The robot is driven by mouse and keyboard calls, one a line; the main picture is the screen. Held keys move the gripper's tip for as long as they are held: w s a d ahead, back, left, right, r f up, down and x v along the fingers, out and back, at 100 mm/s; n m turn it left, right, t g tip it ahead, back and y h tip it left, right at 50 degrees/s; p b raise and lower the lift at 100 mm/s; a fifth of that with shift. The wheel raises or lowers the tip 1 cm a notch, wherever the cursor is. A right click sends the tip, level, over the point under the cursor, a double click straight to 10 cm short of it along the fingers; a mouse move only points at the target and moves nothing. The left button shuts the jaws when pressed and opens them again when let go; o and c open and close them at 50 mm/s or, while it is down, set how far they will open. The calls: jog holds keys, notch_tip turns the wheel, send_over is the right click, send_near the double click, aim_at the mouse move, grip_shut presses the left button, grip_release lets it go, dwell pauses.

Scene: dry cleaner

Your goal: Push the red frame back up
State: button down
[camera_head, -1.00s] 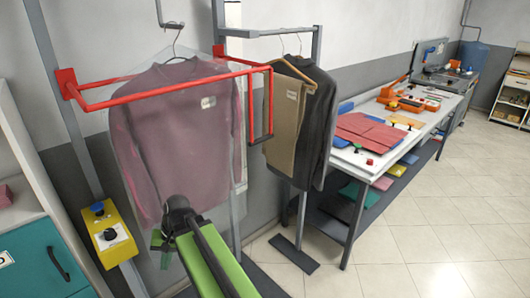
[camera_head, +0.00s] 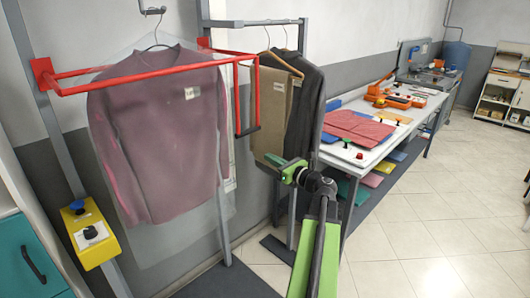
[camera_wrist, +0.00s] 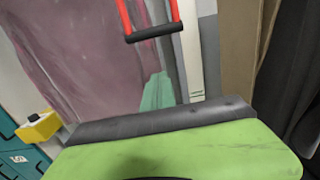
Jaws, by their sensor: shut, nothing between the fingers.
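The red frame (camera_head: 150,70) juts out from the wall post, roughly level, around the upper part of a bagged mauve sweater (camera_head: 160,130). At its right end a red loop hangs down with a dark grip bar (camera_head: 247,131). The loop's lower end and dark bar also show in the wrist view (camera_wrist: 153,34), at the top. My gripper (camera_head: 283,168), green and dark, is shut and empty. In the head view it appears right of and below the dark bar, in front of the hanging brown garment, apart from the bar.
A yellow control box (camera_head: 92,235) with a blue button and black knob is on the left post. Brown and dark garments (camera_head: 305,110) hang on a rack behind my gripper. A long white table (camera_head: 365,155) with red cloth stands to the right. The tiled floor is open at right.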

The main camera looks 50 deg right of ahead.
jog(key=w+r+p, duration=0.4)
jog(key=w, duration=0.5)
jog(key=shift+w+d+r, duration=0.15)
jog(key=shift+d, duration=0.15)
jog(key=shift+r+p, duration=0.1)
jog(key=shift+p, duration=0.2)
notch_tip(320, 180, up, 24)
jog(key=p, duration=2.4)
jog(key=shift+d, duration=0.1)
